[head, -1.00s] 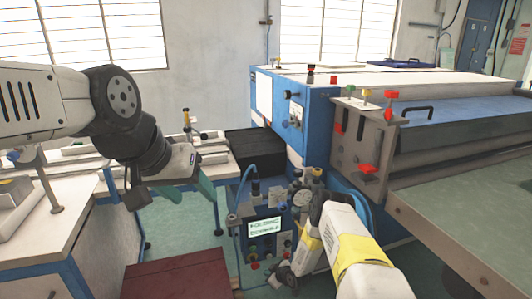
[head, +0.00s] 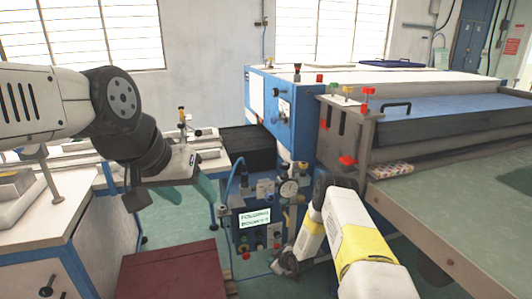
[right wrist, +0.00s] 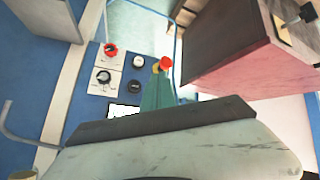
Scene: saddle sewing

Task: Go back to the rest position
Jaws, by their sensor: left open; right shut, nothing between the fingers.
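My left gripper (head: 188,190) hangs at the left of the head view with teal fingers apart and nothing between them. It is over open floor, in front of the dark end of the conveyor. My right arm bends down from the lower right, and its gripper end shows small and partly hidden beside the control box (head: 255,222). In the right wrist view the teal fingers of my right gripper (right wrist: 160,90) are together and empty, in front of a panel with knobs (right wrist: 103,77).
A large blue and white machine (head: 285,112) fills the back right, and a patterned piece (head: 395,169) lies at its slot above the green table (head: 470,205). A red-brown box (head: 170,272) stands on the floor at front. A white workbench (head: 50,212) is at left.

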